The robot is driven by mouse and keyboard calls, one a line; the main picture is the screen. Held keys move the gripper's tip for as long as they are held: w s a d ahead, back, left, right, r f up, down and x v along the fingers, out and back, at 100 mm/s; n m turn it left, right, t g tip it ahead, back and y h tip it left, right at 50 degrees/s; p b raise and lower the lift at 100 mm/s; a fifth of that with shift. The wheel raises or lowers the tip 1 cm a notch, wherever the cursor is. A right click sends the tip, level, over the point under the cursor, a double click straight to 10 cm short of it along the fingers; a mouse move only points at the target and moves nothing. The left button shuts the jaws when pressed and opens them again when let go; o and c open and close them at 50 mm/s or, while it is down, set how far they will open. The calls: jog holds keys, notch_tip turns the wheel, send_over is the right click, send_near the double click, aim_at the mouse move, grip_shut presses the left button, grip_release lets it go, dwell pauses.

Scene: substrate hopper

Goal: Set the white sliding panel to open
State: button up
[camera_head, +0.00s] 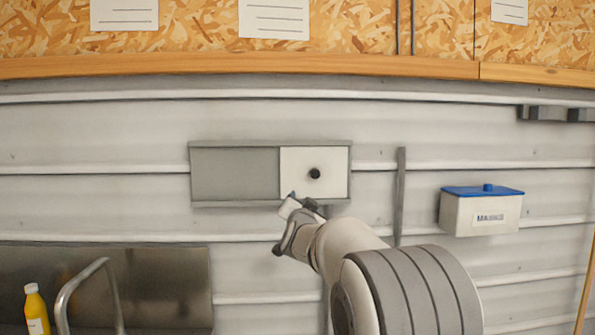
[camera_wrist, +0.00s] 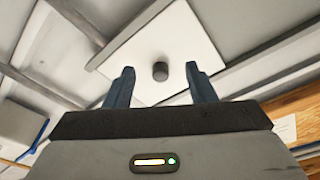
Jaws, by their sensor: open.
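The white sliding panel (camera_head: 330,188) sits at the right end of a grey frame (camera_head: 235,203) on the wall. A round black knob (camera_head: 315,173) stands out from its middle. The left part of the frame shows a flat grey area (camera_head: 235,173). My gripper (camera_head: 290,205) is just below the panel's lower left corner in the head view. In the wrist view the panel (camera_wrist: 185,40) appears tilted, and its knob (camera_wrist: 160,71) lies between and beyond the two open fingers of my gripper (camera_wrist: 161,88). The fingers do not appear to touch the knob.
A white box with a blue lid (camera_head: 482,212) is on the wall to the right. A grey vertical bar (camera_head: 400,195) stands between it and the panel. A yellow bottle (camera_head: 36,310) and a curved metal tap (camera_head: 88,285) are at lower left. A wooden ledge (camera_head: 240,64) runs above.

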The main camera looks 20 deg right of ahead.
aim_at(315, 175)
jog(key=w+d+r+m+h+p, duration=0.1)
jog(key=w+d+r, duration=0.1)
jog(key=w, duration=0.1)
jog(key=w+d+r+m+h+p, duration=0.1)
jog(key=w+d+r, duration=0.1)
jog(key=w+d+r+m+h+p, duration=0.1)
jog(key=w+d+r, duration=0.1)
jog(key=w, duration=0.1)
jog(key=shift+w+d+t+p, duration=0.3)
jog(key=shift+t+p, duration=0.1)
grip_shut()
dwell(0.3)
